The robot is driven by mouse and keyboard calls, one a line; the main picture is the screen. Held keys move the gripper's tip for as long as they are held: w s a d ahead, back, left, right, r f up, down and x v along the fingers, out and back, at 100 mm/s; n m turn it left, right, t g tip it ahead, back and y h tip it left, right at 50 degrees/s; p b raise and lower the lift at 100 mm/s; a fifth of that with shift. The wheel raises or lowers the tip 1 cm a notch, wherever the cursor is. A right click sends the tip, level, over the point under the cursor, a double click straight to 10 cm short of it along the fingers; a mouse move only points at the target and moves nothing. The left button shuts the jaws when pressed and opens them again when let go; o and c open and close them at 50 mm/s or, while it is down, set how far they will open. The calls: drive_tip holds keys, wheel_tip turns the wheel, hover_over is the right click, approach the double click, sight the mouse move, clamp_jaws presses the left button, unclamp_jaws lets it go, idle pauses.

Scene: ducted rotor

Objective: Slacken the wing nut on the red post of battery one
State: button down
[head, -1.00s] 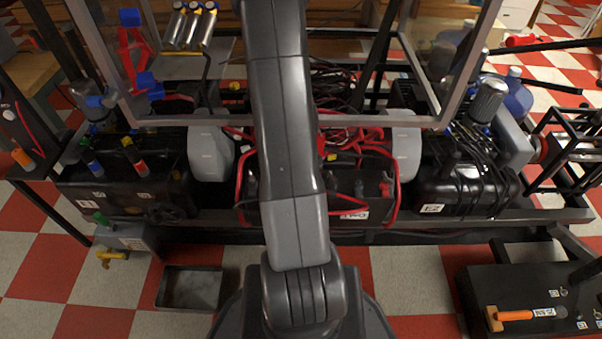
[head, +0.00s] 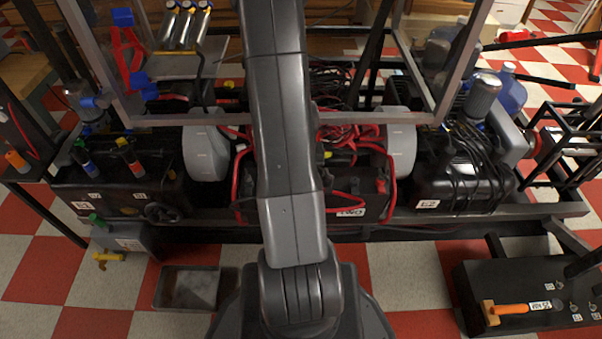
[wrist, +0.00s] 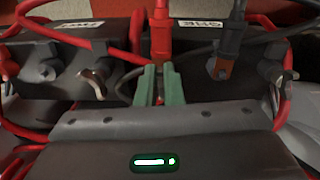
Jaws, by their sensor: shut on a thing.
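In the wrist view my gripper (wrist: 161,84) has two green fingertips, shut around a small part at the end of a red-booted lead (wrist: 160,35). The part between them is mostly hidden; it appears to be the wing nut on the red post. Battery one's label (wrist: 202,23) appears upside down just right of the red lead. In the head view my arm hides the gripper and battery one.
Battery two's label shows in the head view (head: 351,212) and upside down in the wrist view (wrist: 80,23). Red cables loop around the batteries.

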drive_tip(key=shift+d+f+n, duration=0.1)
drive_tip(key=shift+n, duration=0.7)
drive_tip(key=c, duration=1.6)
unclamp_jaws()
drive_tip(key=shift+o, duration=0.2)
wheel_tip(320, 180, up, 14)
drive_tip(key=p, duration=0.4)
drive_tip(key=shift+p, duration=0.35)
